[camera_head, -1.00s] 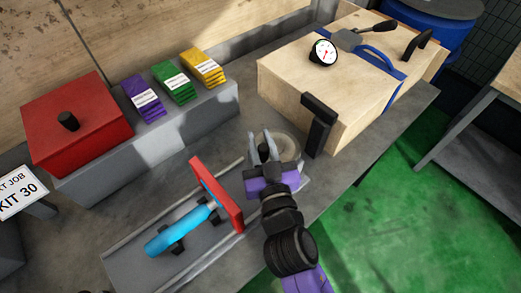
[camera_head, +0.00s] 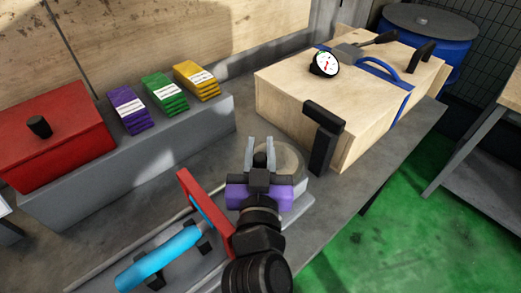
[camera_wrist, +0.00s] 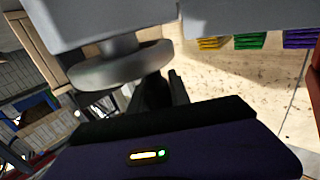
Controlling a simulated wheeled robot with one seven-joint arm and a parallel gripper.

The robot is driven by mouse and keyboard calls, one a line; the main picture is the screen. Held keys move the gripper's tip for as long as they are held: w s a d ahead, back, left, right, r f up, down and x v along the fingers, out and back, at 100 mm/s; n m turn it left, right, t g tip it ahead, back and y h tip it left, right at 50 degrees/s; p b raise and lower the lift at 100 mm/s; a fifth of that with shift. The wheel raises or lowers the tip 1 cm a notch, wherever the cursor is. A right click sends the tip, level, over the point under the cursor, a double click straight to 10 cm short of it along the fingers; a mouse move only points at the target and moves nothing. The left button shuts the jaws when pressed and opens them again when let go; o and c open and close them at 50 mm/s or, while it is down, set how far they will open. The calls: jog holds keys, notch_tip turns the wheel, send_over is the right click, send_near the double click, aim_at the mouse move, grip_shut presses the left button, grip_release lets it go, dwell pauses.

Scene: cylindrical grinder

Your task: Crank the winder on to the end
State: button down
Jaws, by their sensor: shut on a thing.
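The winder is a pale grey round wheel (camera_head: 288,160) on the grinder's bed. It also shows as a grey disc on a thick shaft in the wrist view (camera_wrist: 118,70). My gripper (camera_head: 260,155) is at the wheel's left side, shut on the winder's handle. The handle is mostly hidden between the fingers. In the wrist view, the dark fingers (camera_wrist: 164,92) are close to the disc's rim. The grinder's red plate (camera_head: 205,212) and blue cylinder (camera_head: 158,258) are left of my gripper.
A wooden crate (camera_head: 290,105) with a black bracket (camera_head: 323,140) and a dial gauge (camera_head: 325,64) stands right of the wheel. A red box (camera_head: 50,150) and purple, green and yellow packs (camera_head: 163,93) sit at the back left. Green floor lies right of the bench.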

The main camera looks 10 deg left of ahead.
aim_at(261, 163)
jog(key=shift+s+a+r+y, duration=0.15)
jog(key=shift+a+y, duration=0.15)
jog(key=shift+a, duration=0.35)
dwell(0.4)
jog(key=c, duration=1.2)
grip_release()
jog(key=shift+c, duration=0.2)
jog(key=shift+a, duration=0.1)
jog(key=shift+s+d+f, duration=0.1)
jog(key=shift+s+d, duration=0.5)
jog(key=shift+s, duration=0.2)
jog(key=shift+s+d+f, duration=0.1)
jog(key=shift+s+d, duration=0.45)
jog(key=shift+s, duration=0.25)
jog(key=shift+s+d+b, duration=0.25)
jog(key=shift+s+d, duration=0.2)
jog(key=shift+s, duration=0.3)
jog(key=shift+s+d+b, duration=0.25)
jog(key=shift+s+d, duration=0.2)
jog(key=shift+s, duration=0.3)
jog(key=shift+s+d+b, duration=0.25)
jog(key=shift+s+d, duration=0.2)
jog(key=shift+s, duration=0.3)
jog(key=b+v, duration=0.1)
jog(key=v, duration=0.6)
jog(key=shift+s+b, duration=0.35)
jog(key=shift+s, duration=0.05)
